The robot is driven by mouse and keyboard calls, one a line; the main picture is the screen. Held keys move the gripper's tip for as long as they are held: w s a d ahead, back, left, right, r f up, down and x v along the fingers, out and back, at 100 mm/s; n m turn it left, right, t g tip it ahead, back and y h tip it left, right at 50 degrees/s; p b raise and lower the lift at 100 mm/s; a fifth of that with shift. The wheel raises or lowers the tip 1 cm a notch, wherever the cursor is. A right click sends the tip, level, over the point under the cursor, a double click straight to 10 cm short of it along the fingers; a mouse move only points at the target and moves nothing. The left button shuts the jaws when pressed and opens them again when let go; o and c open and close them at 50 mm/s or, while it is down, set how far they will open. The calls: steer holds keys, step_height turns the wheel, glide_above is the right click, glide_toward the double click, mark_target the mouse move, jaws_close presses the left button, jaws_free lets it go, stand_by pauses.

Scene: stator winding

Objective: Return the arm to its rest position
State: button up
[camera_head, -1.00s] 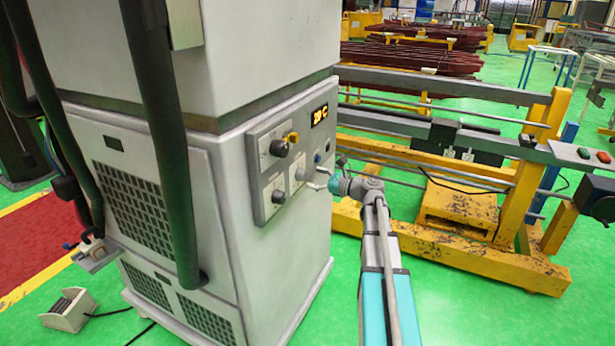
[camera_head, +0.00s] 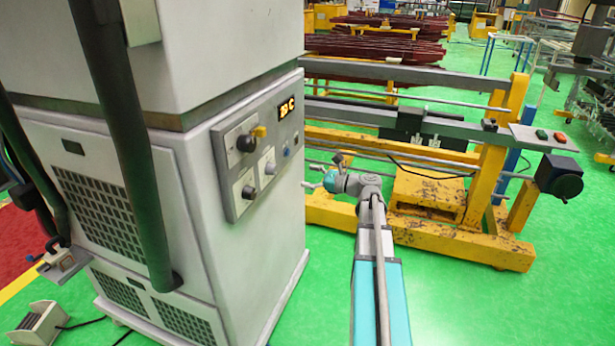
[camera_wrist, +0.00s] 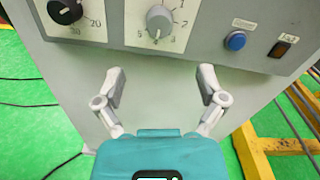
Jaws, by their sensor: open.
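My gripper (camera_head: 325,172) is at the end of my arm, in front of and to the right of the grey machine cabinet's control panel (camera_head: 258,147). In the wrist view my gripper (camera_wrist: 160,80) shows two fingers spread wide apart with nothing between them. The cabinet's plain front (camera_wrist: 160,105) lies behind the fingers. The panel is above them, with a dark knob (camera_wrist: 65,10), a grey knob (camera_wrist: 159,21), a blue button (camera_wrist: 235,41) and a dark switch (camera_wrist: 283,46). In the head view the fingers are clear of the panel.
A yellow frame with grey rails (camera_head: 440,225) stands behind and to the right of my gripper. A small box (camera_head: 38,325) with cables lies on the floor at the left. Green floor (camera_head: 480,310) is open at the front right.

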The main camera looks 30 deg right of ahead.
steer(key=shift+a, duration=0.1)
steer(key=s+a+f+n+g+h, duration=0.3)
steer(key=a+f+n+g, duration=0.3)
steer(key=a+f+n, duration=0.45)
steer(key=s+a+f+n+g+h, duration=0.2)
steer(key=s+a+f+n+g, duration=0.4)
steer(key=a, duration=0.8)
steer(key=s+a+f+n+g+h, duration=0.1)
steer(key=s+a+f+n+h, duration=0.1)
steer(key=s+a+n+h, duration=0.5)
steer(key=d+r+n+g+y+p, duration=0.1)
steer(key=d+r+n+p, duration=0.1)
steer(key=r+p, duration=0.8)
steer(key=shift+d+r+p, duration=0.35)
steer(key=shift+d+p, duration=0.05)
steer(key=shift+d, duration=0.1)
